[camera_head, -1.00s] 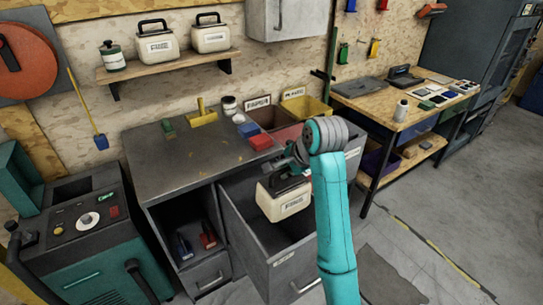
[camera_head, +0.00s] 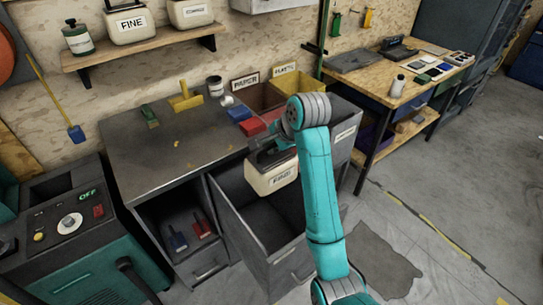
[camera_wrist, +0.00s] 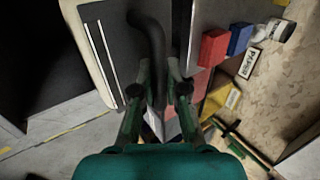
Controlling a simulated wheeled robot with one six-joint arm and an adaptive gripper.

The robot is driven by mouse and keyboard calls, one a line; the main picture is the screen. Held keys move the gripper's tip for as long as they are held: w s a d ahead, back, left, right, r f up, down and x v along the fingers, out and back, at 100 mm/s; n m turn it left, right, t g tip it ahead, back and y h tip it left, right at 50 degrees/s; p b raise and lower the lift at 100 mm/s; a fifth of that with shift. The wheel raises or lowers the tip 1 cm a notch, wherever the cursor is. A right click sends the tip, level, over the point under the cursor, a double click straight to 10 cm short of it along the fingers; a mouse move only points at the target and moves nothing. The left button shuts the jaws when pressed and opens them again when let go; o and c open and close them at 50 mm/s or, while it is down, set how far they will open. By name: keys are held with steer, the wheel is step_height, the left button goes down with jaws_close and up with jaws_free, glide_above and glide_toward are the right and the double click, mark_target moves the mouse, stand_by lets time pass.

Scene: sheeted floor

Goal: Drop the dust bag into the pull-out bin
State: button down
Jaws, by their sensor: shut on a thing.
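The dust bag (camera_head: 272,179) is a cream box-like bag with a black top and handle; its label is too small to read surely. My gripper (camera_head: 268,155) is shut on its handle. In the wrist view, the gripper fingers (camera_wrist: 160,90) close around the black handle, and the bag (camera_wrist: 84,60) fills the upper left. The pull-out bin (camera_head: 290,262) is a grey drawer, pulled open and dark inside. The bag hangs over the back part of its opening, seemingly above the rim; the exact height cannot be told. My arm hides part of the bin's right side.
A grey bench (camera_head: 150,165) stands behind and left, with a red block (camera_head: 252,126) near its edge. Paper (camera_head: 243,98) and plastic (camera_head: 285,90) containers stand at the back. Similar bags sit on a shelf (camera_head: 145,52). A green machine (camera_head: 85,255) is at left; a wooden table (camera_head: 400,110) is right.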

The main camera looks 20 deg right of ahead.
mark_target(283, 165)
steer(key=shift+f, duration=5.4)
steer(key=c, duration=1.1)
jaws_free()
steer(key=v, duration=1.2)
steer(key=shift+a, duration=0.1)
steer(key=shift+s, duration=0.1)
